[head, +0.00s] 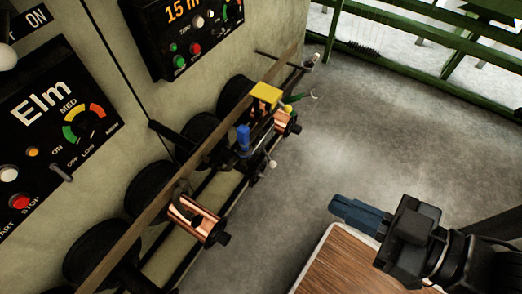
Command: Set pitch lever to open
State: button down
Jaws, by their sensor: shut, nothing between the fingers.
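My gripper (358,213) is at the lower right, with its blue fingers shut and nothing between them. It is above the floor and well apart from the spool machine along the wall. On that machine I see a blue upright handle (243,138), a yellow block (265,94), a green lever-like part (293,98) and rods with pale knobs, one low (271,164) and one at the far end (316,58). No label for the pitch lever is readable, so I cannot tell which part it is or its setting.
Copper spools (197,219) and black wheels (90,250) line a long bar on the wall side. A panel marked Elm (50,120) and a second panel (190,30) are on the wall. A wood-topped surface (345,265) is below my gripper. Grey floor (400,130) is clear towards a green railing (400,50).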

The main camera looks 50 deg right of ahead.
aim_at(272, 164)
jog(key=j, duration=0.6)
jog(key=k+j, duration=0.15)
jog(key=j, duration=0.5)
